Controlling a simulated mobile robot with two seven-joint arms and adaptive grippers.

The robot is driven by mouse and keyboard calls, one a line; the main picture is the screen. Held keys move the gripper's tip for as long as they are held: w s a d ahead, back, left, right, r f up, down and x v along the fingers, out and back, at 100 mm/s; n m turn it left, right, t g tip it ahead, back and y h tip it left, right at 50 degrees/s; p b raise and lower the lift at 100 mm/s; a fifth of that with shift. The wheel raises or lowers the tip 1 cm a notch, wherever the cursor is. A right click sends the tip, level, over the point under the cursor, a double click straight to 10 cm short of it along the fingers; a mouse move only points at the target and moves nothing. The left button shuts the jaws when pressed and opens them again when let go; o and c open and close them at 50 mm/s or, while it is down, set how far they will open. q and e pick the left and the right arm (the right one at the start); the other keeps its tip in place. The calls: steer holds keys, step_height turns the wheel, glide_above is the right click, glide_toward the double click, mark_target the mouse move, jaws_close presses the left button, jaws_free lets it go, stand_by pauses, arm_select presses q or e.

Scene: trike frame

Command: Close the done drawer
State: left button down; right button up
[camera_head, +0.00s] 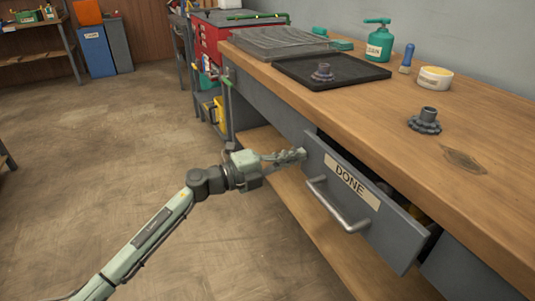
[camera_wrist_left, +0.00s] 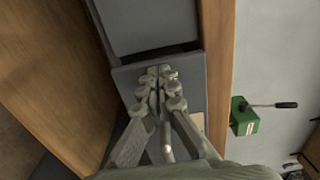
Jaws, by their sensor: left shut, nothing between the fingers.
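The done drawer (camera_head: 362,192) is a grey drawer with a "DONE" label and a bar handle (camera_head: 336,207). It stands partly pulled out from under the workbench (camera_head: 400,120). My left gripper (camera_head: 300,154) is shut and empty at the left end of the drawer front. In the left wrist view the shut fingers (camera_wrist_left: 160,82) are over the grey drawer front (camera_wrist_left: 125,82), and the handle (camera_wrist_left: 167,140) shows partly behind them. I cannot tell whether the fingertips touch the drawer. My right gripper is not in view.
On the bench are a black tray (camera_head: 350,78) with a gear part (camera_head: 323,73), another gear part (camera_head: 425,121), a green pump bottle (camera_head: 379,40) and a white tub (camera_head: 435,78). A lower wooden shelf (camera_head: 300,215) runs below. The floor on the left is clear.

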mark_target(310, 152)
arm_select(q)
steer(key=x, duration=0.4)
steer(key=shift+d, duration=0.2)
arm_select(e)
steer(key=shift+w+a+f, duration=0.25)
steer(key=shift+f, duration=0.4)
arm_select(q)
steer(key=shift+r, duration=0.1)
